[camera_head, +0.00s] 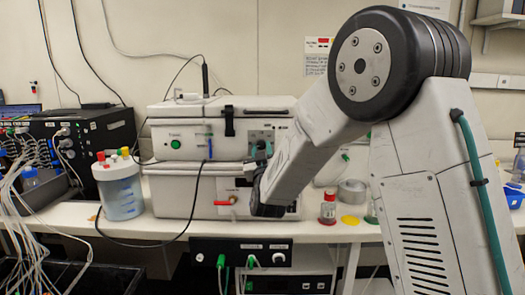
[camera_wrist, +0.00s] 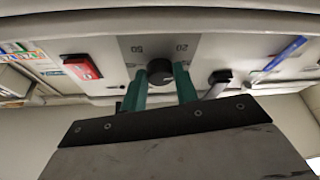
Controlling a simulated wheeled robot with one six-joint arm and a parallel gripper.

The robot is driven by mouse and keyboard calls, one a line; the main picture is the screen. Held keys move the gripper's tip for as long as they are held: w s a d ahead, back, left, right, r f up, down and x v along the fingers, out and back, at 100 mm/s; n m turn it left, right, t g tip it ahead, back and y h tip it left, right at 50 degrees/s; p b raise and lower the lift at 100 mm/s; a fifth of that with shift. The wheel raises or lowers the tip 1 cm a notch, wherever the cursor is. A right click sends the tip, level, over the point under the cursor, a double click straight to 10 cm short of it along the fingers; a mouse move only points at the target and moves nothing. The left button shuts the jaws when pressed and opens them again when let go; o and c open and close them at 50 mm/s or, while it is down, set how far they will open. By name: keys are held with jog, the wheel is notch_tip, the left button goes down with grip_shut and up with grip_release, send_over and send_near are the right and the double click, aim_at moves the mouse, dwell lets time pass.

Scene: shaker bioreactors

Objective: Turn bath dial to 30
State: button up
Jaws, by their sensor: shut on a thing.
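The bath dial (camera_wrist: 160,70) is a round black knob on a grey plate in the wrist view. The plate carries small numbers that appear upside down on both sides of the dial; its exact setting is not clear. My gripper (camera_wrist: 161,83) has two green fingers, one on each side of the dial, and is shut on it. In the head view, my gripper (camera_head: 261,150) is at the front right of the upper white bath box (camera_head: 185,137). There the dial is mostly hidden behind the fingers and my arm.
In the wrist view, a red switch (camera_wrist: 83,67) is left of the dial; a black latch (camera_wrist: 220,76) and blue handle (camera_wrist: 286,53) are right. In the head view, a lower white box (camera_head: 170,190), a bottle (camera_head: 120,190) and a red-capped jar (camera_head: 327,208) stand on the bench.

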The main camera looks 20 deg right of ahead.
jog(key=m+h, duration=0.1)
jog(key=m, duration=0.2)
jog(key=m+g+h, duration=0.1)
jog(key=m+h, duration=0.1)
jog(key=m, duration=0.1)
jog(key=m+h, duration=0.1)
jog(key=m, duration=0.2)
jog(key=shift+w+a+m+g+h, duration=0.1)
jog(key=shift+a+m+g+h, duration=0.2)
jog(key=shift+a+g+h, duration=0.1)
jog(key=m+g+h, duration=0.1)
jog(key=m, duration=0.2)
jog(key=m+g+h, duration=0.1)
jog(key=m, duration=0.2)
jog(key=shift+a+m+g, duration=0.1)
jog(key=shift+m+g, duration=0.2)
jog(key=shift+m, duration=0.1)
jog(key=o, duration=1)
jog(key=shift+r, duration=0.1)
jog(key=shift+c, duration=0.2)
jog(key=v, duration=0.7)
jog(key=shift+s+a+f, duration=0.2)
jog(key=shift+a, duration=0.1)
